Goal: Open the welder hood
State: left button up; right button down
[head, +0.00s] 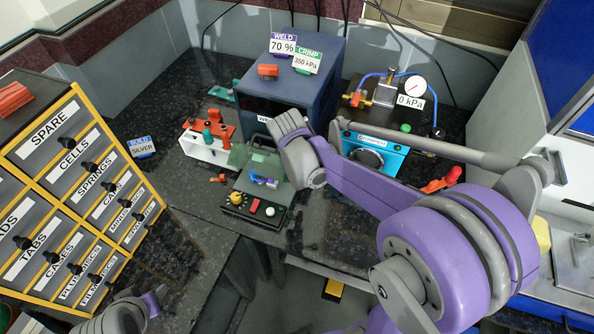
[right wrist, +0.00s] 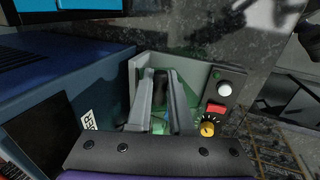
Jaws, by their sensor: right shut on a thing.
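The welder (head: 253,203) is a small dark box with a pale green, see-through hood (head: 262,163) at its back and a knob panel in front. My right arm partly hides it in the head view. In the right wrist view my right gripper (right wrist: 163,75) reaches into the grey welder housing (right wrist: 137,75). Its two fingers are closed around a dark piece (right wrist: 161,88), apparently the hood's handle. Green hood material shows below the fingers. How far the hood is raised I cannot tell.
A labelled drawer cabinet (head: 70,180) fills the left.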

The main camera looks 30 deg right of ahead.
jog(key=w+d+r+g+y, duration=0.2)
jog(key=w+d+g+y, duration=0.1)
jog(key=d, duration=0.1)
jog(key=shift+w+d+r+y+b, duration=0.2)
jog(key=shift+w+y+b, duration=0.1)
jog(key=shift+y+b, duration=0.1)
dwell(0.4)
jog(key=c, duration=0.8)
grip_release()
jog(key=r, duration=0.7)
jog(key=w+d+r, duration=0.1)
jog(key=r, duration=0.2)
jog(key=shift+r+p, duration=0.3)
jog(key=shift+r, duration=0.1)
